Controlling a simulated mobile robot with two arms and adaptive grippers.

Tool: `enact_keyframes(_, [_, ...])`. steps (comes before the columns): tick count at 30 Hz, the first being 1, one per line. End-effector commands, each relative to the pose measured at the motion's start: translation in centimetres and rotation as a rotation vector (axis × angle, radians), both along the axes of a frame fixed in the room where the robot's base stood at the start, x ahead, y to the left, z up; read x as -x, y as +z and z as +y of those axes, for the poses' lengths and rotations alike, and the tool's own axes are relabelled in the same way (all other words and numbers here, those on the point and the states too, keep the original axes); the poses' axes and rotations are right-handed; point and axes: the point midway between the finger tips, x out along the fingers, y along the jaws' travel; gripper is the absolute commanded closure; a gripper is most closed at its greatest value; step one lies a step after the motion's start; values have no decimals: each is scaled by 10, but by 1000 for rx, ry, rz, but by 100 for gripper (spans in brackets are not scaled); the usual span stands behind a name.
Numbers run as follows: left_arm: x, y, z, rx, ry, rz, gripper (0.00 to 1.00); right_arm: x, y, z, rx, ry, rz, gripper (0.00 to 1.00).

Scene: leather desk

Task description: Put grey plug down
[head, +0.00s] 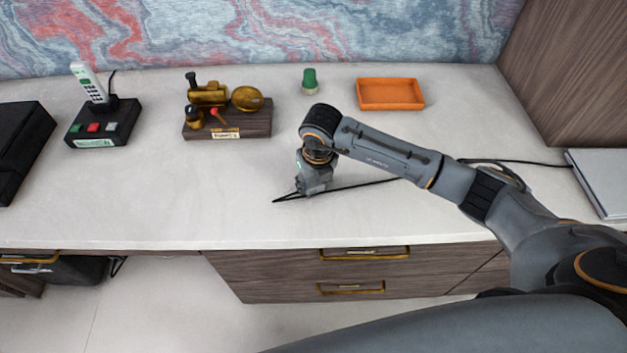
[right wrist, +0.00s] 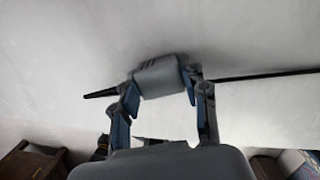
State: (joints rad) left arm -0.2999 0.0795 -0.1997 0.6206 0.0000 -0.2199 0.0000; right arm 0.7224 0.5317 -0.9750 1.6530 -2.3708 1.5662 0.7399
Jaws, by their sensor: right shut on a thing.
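The grey plug (right wrist: 158,78) is held between the two fingers of my right gripper (right wrist: 160,88) in the right wrist view. A dark tapered cable end sticks out to its left, and a black cable (right wrist: 262,76) runs off to the right. In the head view my right gripper (head: 308,188) points down, close to the pale desk top (head: 190,210) near its front edge. There the gripper mostly hides the plug. I cannot tell whether the plug touches the desk. My left gripper is not in view.
A black box with a white handset (head: 88,83), a wooden stand with brass pieces (head: 228,120), a green-topped item (head: 310,80) and an orange tray (head: 390,94) stand along the back. A grey laptop-like slab (head: 603,180) lies at right.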

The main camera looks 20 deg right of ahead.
Motion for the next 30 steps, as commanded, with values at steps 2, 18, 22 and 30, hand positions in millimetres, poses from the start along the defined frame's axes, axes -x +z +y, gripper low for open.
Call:
enact_keyframes(2, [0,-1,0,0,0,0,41,0,-1,0,0,0,-1,88])
enact_keyframes(18, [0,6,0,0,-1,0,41,0,7,0,0,0,0,33])
enact_keyframes(22, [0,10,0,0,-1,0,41,0,21,0,0,1,-3,33])
enact_keyframes(30, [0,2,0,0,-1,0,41,9,81,-1,0,1,-5,33])
